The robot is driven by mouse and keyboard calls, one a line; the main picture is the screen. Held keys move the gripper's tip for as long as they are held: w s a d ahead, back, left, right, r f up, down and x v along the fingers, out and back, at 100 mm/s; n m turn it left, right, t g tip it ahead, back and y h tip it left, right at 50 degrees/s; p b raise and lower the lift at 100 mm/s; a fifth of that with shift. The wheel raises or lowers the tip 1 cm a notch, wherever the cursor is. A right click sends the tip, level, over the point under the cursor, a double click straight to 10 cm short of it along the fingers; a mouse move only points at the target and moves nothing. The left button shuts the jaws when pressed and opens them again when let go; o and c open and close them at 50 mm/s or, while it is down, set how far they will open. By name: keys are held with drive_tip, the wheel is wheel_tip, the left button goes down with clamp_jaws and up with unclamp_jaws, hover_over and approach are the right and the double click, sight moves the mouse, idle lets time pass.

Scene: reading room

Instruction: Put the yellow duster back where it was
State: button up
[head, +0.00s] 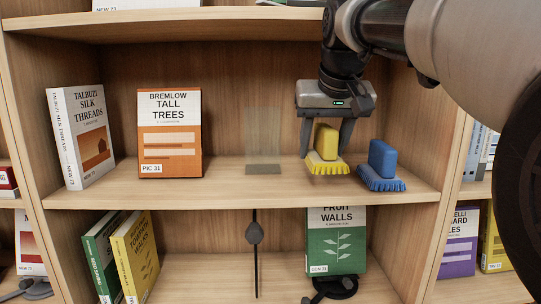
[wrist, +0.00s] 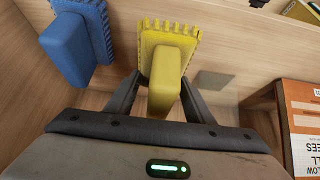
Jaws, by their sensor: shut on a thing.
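The yellow duster (head: 326,148) has a block handle and a fringed base. It is at the middle shelf, right of centre, upright with its fringe down. My gripper (head: 326,140) reaches down from above with its fingers on either side of the handle, shut on it. In the wrist view the yellow duster (wrist: 168,60) sits between the fingers (wrist: 160,95). Whether its fringe touches the shelf board (head: 220,190) I cannot tell. A blue duster (head: 382,160) of the same shape stands just to its right; it also shows in the wrist view (wrist: 80,38), at the upper left.
A clear bookend (head: 263,140) stands left of the yellow duster, with bare shelf between. Further left are an orange book (head: 169,132) and a white book (head: 80,135). The shelf above (head: 200,22) and the right side panel (head: 446,150) bound the bay.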

drive_tip(key=shift+w+f, duration=0.15)
drive_tip(key=shift+f, duration=1.6)
drive_tip(key=shift+f+b, duration=0.1)
drive_tip(key=shift+b, duration=0.2)
drive_tip(key=shift+f, duration=0.15)
drive_tip(key=o, duration=1)
